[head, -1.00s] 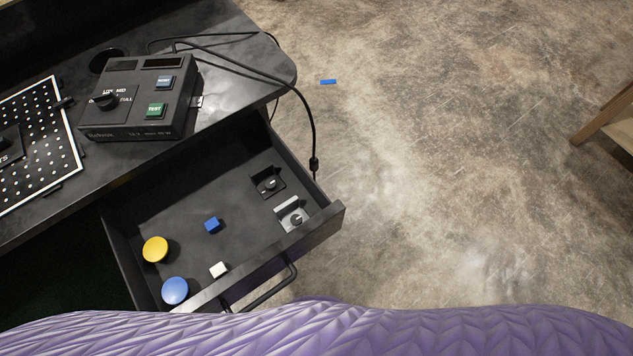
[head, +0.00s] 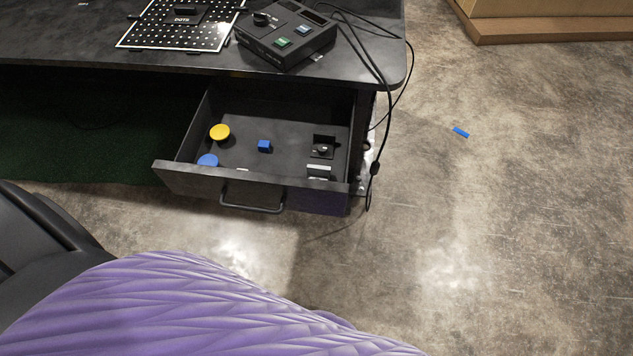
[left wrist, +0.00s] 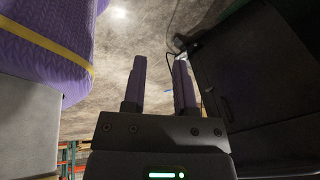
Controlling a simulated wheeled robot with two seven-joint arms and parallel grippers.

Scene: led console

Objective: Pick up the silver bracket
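The silver bracket (head: 319,171) lies in the open drawer (head: 250,185) at its front right, partly hidden by the drawer's front wall. A black bracket (head: 323,147) with a knob is just behind it. My left gripper (left wrist: 160,82) shows in the left wrist view with its two purple fingers apart and nothing between them. It is away from the bracket, and the bracket is not visible in that view. Neither gripper shows in the head view.
The drawer also holds a yellow disc (head: 220,132), a blue disc (head: 208,160) and a blue cube (head: 264,146). A black console (head: 286,35) and a perforated panel (head: 181,23) sit on the desk above. Cables hang at the desk's right end. Floor to the right is mostly clear.

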